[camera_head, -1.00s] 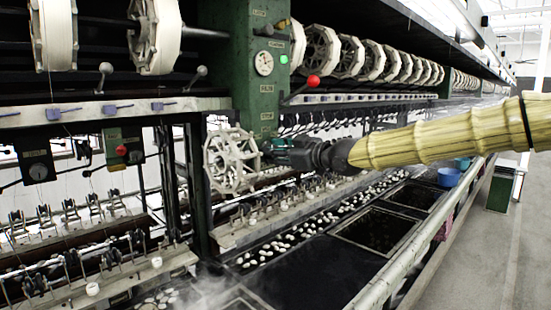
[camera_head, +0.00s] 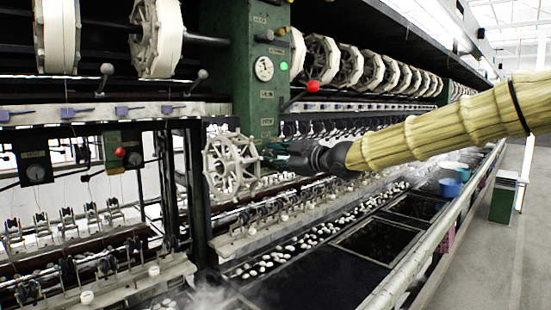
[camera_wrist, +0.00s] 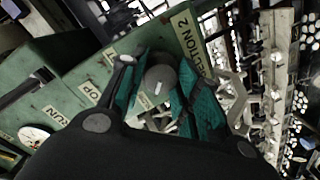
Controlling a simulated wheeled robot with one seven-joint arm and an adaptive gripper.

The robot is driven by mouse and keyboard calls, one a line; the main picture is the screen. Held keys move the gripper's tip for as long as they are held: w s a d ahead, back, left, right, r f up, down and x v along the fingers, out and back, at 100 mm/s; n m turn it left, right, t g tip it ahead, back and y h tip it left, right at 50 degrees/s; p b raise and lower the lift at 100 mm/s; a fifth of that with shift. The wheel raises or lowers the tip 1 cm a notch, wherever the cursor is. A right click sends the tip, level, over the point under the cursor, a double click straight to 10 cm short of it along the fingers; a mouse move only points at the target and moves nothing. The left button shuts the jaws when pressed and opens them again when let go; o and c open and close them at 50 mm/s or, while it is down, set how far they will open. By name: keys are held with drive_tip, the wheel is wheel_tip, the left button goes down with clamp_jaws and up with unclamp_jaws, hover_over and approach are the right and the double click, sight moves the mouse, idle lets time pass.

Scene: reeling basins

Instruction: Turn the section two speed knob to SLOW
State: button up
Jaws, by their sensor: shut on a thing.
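In the wrist view, the grey round section two speed knob (camera_wrist: 160,72) has a short white mark on its face. It sits on the green panel beside a SECTION 2 label (camera_wrist: 190,42). My gripper (camera_wrist: 160,92) has its teal fingers on either side of the knob and is shut on it. In the head view, my gripper (camera_head: 268,157) is at the lower part of the green post (camera_head: 236,98); the knob is hidden there.
A pale spoked reel (camera_head: 232,166) stands close beside my gripper. A red-ball lever (camera_head: 313,86) and a green lamp (camera_head: 284,66) are above. RUN (camera_wrist: 52,115) and STOP labels are on the panel.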

drive_tip(key=o, duration=1)
drive_tip(key=shift+w, duration=0.1)
drive_tip(key=shift+o, duration=0.2)
drive_tip(key=v, duration=1.2)
